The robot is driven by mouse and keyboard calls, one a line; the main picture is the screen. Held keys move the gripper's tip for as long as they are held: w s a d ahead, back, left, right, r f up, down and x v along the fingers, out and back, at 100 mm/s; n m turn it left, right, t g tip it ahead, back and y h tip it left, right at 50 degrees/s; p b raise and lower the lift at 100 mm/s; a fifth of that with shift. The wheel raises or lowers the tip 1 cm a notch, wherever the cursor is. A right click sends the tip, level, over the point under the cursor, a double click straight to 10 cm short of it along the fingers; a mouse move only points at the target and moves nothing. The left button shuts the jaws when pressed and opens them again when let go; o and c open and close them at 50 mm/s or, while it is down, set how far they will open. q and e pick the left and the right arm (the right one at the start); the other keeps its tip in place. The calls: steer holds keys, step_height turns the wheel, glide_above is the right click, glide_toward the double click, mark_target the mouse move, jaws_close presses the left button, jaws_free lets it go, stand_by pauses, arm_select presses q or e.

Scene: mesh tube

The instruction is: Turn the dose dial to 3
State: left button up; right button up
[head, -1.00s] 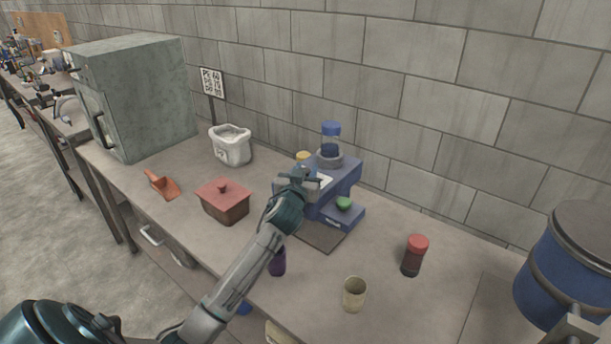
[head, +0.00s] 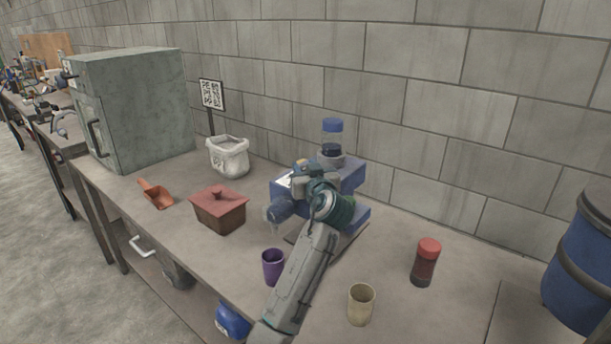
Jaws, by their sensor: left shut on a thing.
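The blue dispenser machine (head: 347,173) stands on the bench against the wall, with a clear, blue-lidded hopper (head: 332,135) on top. My left gripper (head: 302,170) is at the top front of the machine and is shut on the dose dial. The gripper and wrist hide most of the dial, and only a small yellowish patch shows there. I cannot read the dial's setting from this view. My left arm covers the machine's lower front. My right gripper is out of view.
A purple cup (head: 272,267), a beige cup (head: 361,304) and a red-capped jar (head: 425,262) stand in front. A red-lidded box (head: 218,208), orange scoop (head: 155,194) and white bag (head: 228,157) are left. A blue drum (head: 583,262) is far right.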

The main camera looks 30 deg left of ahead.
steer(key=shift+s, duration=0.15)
arm_select(q)
steer(key=o, duration=1)
steer(key=shift+c, duration=0.2)
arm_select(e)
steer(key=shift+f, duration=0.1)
arm_select(q)
steer(key=shift+s+d+f, duration=0.15)
steer(key=shift+s+d, duration=0.15)
steer(key=shift+d, duration=0.15)
steer(key=b+v, duration=0.2)
steer(key=v, duration=0.3)
steer(key=shift+d, duration=0.1)
steer(key=shift+b+v, duration=0.5)
steer(key=shift+v, duration=1.8)
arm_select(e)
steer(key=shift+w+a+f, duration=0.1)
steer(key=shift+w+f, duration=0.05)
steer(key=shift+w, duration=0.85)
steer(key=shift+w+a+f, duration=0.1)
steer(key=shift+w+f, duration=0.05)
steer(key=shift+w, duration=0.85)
